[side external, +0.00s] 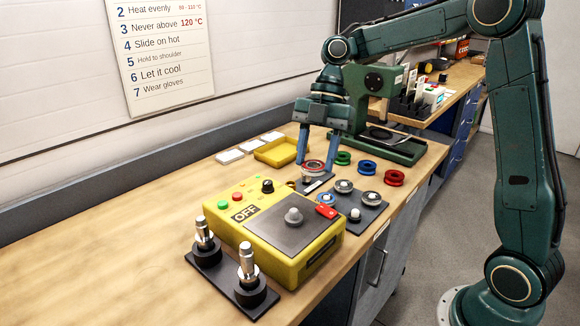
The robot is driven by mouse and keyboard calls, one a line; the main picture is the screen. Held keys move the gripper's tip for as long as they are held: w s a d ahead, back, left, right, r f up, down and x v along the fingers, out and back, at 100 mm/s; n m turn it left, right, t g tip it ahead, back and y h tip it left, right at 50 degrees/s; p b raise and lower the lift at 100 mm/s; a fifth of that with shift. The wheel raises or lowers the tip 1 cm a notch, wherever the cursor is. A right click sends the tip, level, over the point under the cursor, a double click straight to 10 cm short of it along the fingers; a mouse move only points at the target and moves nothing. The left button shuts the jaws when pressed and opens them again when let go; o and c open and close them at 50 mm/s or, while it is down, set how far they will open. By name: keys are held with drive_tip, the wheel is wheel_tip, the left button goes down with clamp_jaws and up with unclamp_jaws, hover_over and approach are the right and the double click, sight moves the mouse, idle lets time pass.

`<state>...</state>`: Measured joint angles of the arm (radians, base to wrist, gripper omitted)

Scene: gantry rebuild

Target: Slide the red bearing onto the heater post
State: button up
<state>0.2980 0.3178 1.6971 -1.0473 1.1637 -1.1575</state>
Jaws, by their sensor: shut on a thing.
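My gripper (316,166) points down behind the yellow heater, its two blue fingers shut on the red bearing (314,167), a red-rimmed ring with a grey middle. The bearing is at the fingertips above a dark plate (310,185); whether it touches what lies below is unclear. The yellow heater (318,262) stands nearer the camera, with a grey top plate and a short grey heater post (293,215) standing bare on it. The bearing is behind the post and apart from it. The heater's panel reads OFF (245,213).
Several small bearings and parts lie on a dark mat (372,214) right of the heater. Green, blue and red rings (393,177) lie behind it. A green press (372,90) stands close behind my gripper. Two upright shafts (247,262) stand in front. The bench's left side is clear.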

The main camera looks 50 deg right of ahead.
hover_over(294, 209)
drive_tip(key=shift+d+f, duration=0.2)
drive_tip(key=shift+f, duration=0.3)
drive_tip(key=shift+d+f, duration=0.15)
drive_tip(key=shift+f, duration=0.3)
drive_tip(key=shift+f, duration=3.4)
drive_tip(key=o, duration=1.1)
drive_tip(key=shift+r, duration=0.1)
drive_tip(key=shift+v, duration=6.8)
drive_tip(key=shift+a+r, duration=0.1)
drive_tip(key=shift+a, duration=0.05)
